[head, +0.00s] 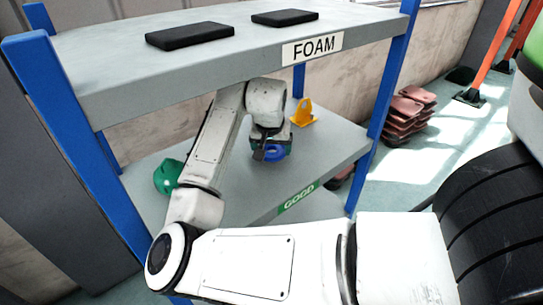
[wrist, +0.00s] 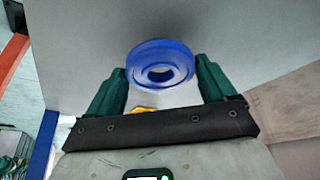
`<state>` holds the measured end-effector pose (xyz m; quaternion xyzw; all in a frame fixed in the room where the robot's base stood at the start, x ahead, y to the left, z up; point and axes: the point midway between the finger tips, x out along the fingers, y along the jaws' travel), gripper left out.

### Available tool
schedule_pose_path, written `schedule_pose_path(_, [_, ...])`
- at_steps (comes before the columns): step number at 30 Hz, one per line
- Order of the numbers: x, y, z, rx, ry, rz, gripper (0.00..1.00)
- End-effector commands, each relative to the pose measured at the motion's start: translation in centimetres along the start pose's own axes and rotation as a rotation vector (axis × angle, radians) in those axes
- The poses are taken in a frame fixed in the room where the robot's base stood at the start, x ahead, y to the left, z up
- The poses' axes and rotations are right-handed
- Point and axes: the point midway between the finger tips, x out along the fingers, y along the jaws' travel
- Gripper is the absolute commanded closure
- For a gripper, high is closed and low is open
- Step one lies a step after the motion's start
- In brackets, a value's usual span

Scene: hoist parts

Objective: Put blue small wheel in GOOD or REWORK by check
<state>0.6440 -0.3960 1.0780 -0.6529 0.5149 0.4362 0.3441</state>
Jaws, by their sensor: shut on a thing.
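The blue small wheel (head: 275,153) is at my gripper (head: 268,149), over the middle shelf (head: 225,185) marked GOOD (head: 299,196). In the wrist view the wheel (wrist: 136,66) shows as a blue ring with a round hole, between the two green fingers of my gripper (wrist: 161,78). The gripper is shut on it. I cannot tell whether the wheel touches the shelf. No REWORK label is visible.
A green rounded part (head: 168,177) lies on the GOOD shelf at left, and a yellow bracket (head: 304,113) stands at its back. The FOAM shelf (head: 260,48) above carries two black pads (head: 190,35). Blue posts (head: 385,95) frame the rack. Reddish pads (head: 408,110) are stacked beyond.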

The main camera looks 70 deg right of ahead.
Motion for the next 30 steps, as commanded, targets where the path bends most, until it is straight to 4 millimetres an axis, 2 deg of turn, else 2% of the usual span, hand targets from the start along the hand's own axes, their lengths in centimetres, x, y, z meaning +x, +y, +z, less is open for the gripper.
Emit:
schedule_pose_path(1, [1.0,-0.1,0.4,0.000,0.001,-0.002,0.69])
schedule_pose_path(5, [2.0,-0.1,0.9,-0.001,0.001,-0.001,0.69])
schedule_pose_path(18, [2.2,0.0,1.0,-0.001,0.001,0.000,0.69])
schedule_pose_path(19, [2.3,0.0,1.0,-0.001,-0.001,0.000,0.15])
schedule_pose_path(24, [2.3,0.0,1.0,-0.001,-0.001,0.000,0.00])
schedule_pose_path(30, [2.2,0.0,1.0,0.000,-0.001,0.000,0.00])
